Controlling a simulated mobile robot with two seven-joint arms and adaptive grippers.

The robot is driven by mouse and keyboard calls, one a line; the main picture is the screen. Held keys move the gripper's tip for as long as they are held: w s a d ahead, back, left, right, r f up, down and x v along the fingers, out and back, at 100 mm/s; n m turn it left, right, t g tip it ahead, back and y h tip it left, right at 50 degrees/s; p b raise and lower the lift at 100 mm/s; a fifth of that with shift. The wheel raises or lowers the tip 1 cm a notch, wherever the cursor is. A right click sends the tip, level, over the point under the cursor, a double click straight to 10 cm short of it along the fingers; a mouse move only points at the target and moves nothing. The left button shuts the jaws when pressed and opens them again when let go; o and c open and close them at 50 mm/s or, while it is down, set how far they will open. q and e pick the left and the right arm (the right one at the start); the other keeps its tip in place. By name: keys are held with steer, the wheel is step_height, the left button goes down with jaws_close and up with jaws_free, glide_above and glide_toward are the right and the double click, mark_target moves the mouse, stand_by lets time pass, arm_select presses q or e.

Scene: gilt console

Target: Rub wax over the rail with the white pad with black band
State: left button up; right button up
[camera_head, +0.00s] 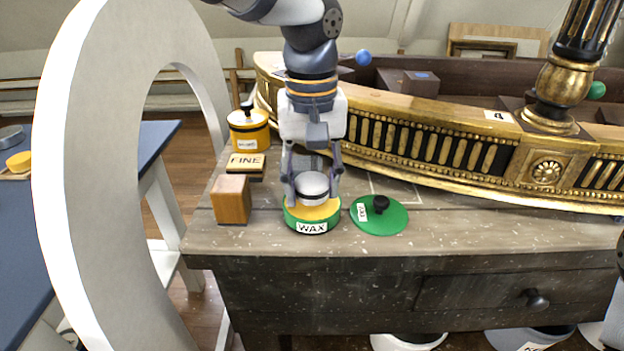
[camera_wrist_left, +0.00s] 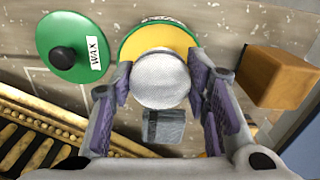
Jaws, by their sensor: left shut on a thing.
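My left gripper (camera_head: 312,178) is shut on the white pad with black band (camera_head: 314,190), pointing down over the open wax tin (camera_head: 312,226). The tin is green, labelled WAX, with yellow wax inside. The pad is at the wax; I cannot tell whether it touches. The left wrist view shows the pad (camera_wrist_left: 161,80) between the fingers, in front of the yellow wax (camera_wrist_left: 150,40). The gilt rail (camera_head: 430,146), curved with a black and gold fluted front, lies behind the tin and runs to the right.
The green tin lid (camera_head: 379,217) with black knob lies right of the tin. A wooden block (camera_head: 231,200), a block marked FINE (camera_head: 245,164) and a yellow pot (camera_head: 249,130) stand left. A gilt and black post (camera_head: 565,80) rises at right. Bench top is clear at front right.

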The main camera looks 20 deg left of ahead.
arm_select(q)
steer(key=shift+f, duration=0.55)
stand_by(0.7)
steer(key=shift+f, duration=0.1)
arm_select(e)
steer(key=shift+w+r, duration=0.2)
stand_by(0.9)
arm_select(q)
step_height(320, 180, up, 2)
steer(key=shift+r+p, duration=0.15)
steer(key=shift+p, duration=0.25)
steer(key=shift+r, duration=2.45)
arm_select(e)
steer(key=shift+w+r, duration=0.3)
steer(key=shift+w, duration=0.05)
